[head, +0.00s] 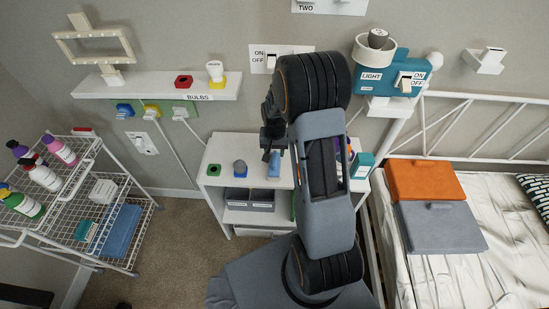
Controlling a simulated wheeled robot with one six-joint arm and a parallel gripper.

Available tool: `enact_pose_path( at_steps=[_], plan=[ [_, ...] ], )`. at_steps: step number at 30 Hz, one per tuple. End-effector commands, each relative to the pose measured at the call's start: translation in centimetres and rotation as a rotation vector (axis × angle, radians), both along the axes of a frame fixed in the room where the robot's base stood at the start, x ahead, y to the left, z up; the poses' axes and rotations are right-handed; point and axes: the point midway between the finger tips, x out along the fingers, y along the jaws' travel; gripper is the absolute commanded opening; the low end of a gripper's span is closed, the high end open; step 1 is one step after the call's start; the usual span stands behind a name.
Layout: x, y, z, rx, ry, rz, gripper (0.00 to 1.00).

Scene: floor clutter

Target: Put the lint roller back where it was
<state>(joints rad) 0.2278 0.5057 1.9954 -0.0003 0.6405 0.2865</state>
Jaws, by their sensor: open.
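My gripper (268,152) is dark and points down over the top of a small white shelf unit (225,158). It is small and partly hidden by my own arm, and I see nothing held in it. A small light-blue upright object (274,166) stands on the unit's top just below and beside the fingers. I cannot tell whether it is the lint roller, or whether the fingers touch it. No other thing is clearly a lint roller. My arm hides the middle of the unit's top.
A green block (214,169) and a grey-blue round-topped item (239,167) stand left on the unit. A teal box (362,164) stands right. A wire cart (128,200) with bottles is at left. The bed (430,265) bears orange (425,180) and grey (440,226) folded items.

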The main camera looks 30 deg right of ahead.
Motion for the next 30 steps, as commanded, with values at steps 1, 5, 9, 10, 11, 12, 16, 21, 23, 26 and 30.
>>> enact_pose_path(
  at_steps=[1,5,9,10,11,12,16,21,23,26,30],
  plan=[
    [0.1,0.0,1.1,-0.001,-0.005,0.0,0.44],
    [0.1,0.0,3.3,-0.001,-0.004,0.0,0.44],
    [0.1,0.0,5.1,-0.001,-0.003,0.0,0.44],
    [0.1,0.0,5.4,-0.001,-0.003,0.0,0.44],
    [0.0,0.0,5.7,0.0,-0.002,0.0,0.44],
    [0.0,0.0,6.0,0.0,-0.002,0.001,0.44],
    [-0.7,0.9,8.3,-0.006,-0.027,0.036,0.44],
    [-3.9,3.7,13.8,-0.027,-0.112,0.161,0.44],
    [-5.5,4.8,15.5,-0.036,-0.146,0.216,0.44],
    [-8.4,6.4,17.8,-0.049,-0.201,0.301,0.44],
    [-12.0,8.1,19.6,-0.067,-0.267,0.403,0.44]
  ],
)
